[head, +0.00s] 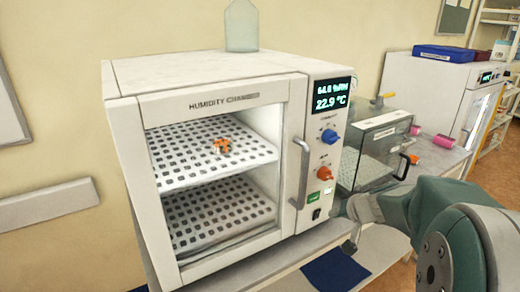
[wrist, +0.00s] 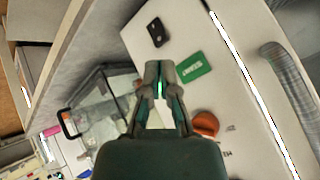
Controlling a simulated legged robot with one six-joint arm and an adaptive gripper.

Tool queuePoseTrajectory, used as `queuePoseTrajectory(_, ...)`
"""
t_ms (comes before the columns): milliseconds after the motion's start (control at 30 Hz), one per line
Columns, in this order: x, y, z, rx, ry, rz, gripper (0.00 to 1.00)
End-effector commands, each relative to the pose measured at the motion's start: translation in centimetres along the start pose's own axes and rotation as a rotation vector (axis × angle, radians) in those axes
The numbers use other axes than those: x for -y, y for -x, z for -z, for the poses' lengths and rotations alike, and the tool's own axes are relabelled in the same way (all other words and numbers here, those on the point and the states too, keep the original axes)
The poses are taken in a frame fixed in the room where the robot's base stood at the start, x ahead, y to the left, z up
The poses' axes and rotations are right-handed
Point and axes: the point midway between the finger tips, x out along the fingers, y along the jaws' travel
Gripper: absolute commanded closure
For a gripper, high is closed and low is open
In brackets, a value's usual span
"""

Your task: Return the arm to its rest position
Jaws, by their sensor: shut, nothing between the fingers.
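My arm (head: 430,225) reaches in from the lower right of the head view. My gripper (wrist: 160,68) is in the middle of the wrist view, its fingertips together with nothing between them. In the head view the gripper (head: 352,240) is small and partly hidden by my arm, near the lower right front of the humidity chamber. In the wrist view the fingertips overlap the chamber's control panel (wrist: 165,22), beside the green START button (wrist: 194,67). I cannot tell whether they touch it.
The white humidity chamber (head: 205,79) has a bar handle (head: 302,175); its door looks closed. A small orange item (head: 222,146) is on the upper perforated shelf. A clear box (head: 375,150) stands to the right. A dark blue pad (head: 335,270) lies in front of the chamber.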

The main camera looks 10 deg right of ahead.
Motion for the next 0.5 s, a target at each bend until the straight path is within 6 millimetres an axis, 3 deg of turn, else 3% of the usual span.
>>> queuePoseTrajectory(167,4.4,2.4,-2.4,0.054,0.077,0.021,1.00)
queuePoseTrajectory(300,8.6,5.5,-6.3,0.131,0.169,0.019,1.00)
queuePoseTrajectory(500,11.7,10.1,-12.1,0.211,0.287,-0.033,1.00)
